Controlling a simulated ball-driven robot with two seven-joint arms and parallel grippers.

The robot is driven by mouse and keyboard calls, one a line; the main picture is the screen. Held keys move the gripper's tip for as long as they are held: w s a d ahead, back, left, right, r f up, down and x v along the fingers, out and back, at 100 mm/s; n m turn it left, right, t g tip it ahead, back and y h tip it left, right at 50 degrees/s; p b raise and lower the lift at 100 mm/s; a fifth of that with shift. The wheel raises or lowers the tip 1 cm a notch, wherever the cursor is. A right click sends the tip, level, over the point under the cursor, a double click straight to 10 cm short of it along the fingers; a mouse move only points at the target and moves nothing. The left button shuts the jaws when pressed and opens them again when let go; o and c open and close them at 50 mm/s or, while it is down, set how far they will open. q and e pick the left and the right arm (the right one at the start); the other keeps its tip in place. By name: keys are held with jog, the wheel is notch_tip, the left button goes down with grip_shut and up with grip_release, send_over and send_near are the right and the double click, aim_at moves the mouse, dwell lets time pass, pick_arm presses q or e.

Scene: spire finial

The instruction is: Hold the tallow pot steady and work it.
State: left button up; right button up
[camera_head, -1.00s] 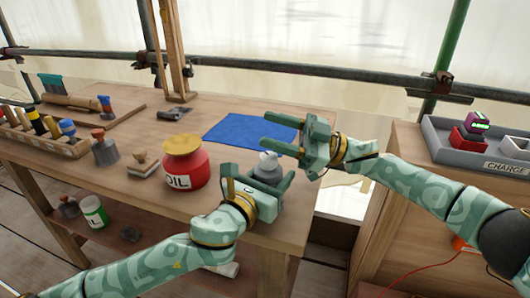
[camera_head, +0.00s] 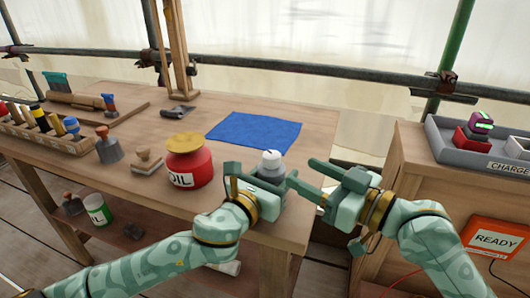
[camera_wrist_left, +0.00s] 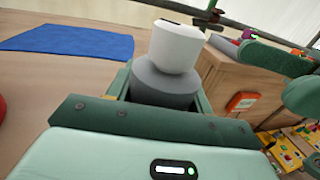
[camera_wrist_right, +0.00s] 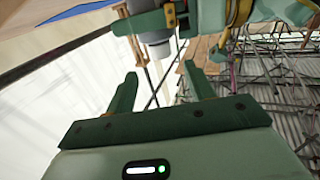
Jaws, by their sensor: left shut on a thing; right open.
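The tallow pot is a small grey pot with a white top (camera_head: 270,160), near the front right corner of the bench. My left gripper (camera_head: 271,187) is shut around its grey body. In the left wrist view the white top (camera_wrist_left: 175,46) rises above the grey body (camera_wrist_left: 163,85) between the fingers. My right gripper (camera_head: 318,182) is open and empty, just right of the pot, its fingers pointing toward it. In the right wrist view the pot (camera_wrist_right: 156,48) shows beyond the open fingers, apart from them.
A red oil jar (camera_head: 190,165) with a yellow lid stands left of the pot. A blue cloth (camera_head: 254,132) lies behind it. At right is a cabinet with a grey charge tray (camera_head: 460,155) and an orange READY box (camera_head: 494,243).

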aim_at(265, 153)
jog(key=x, duration=1.1)
jog(key=shift+a, duration=0.1)
jog(key=c, duration=1)
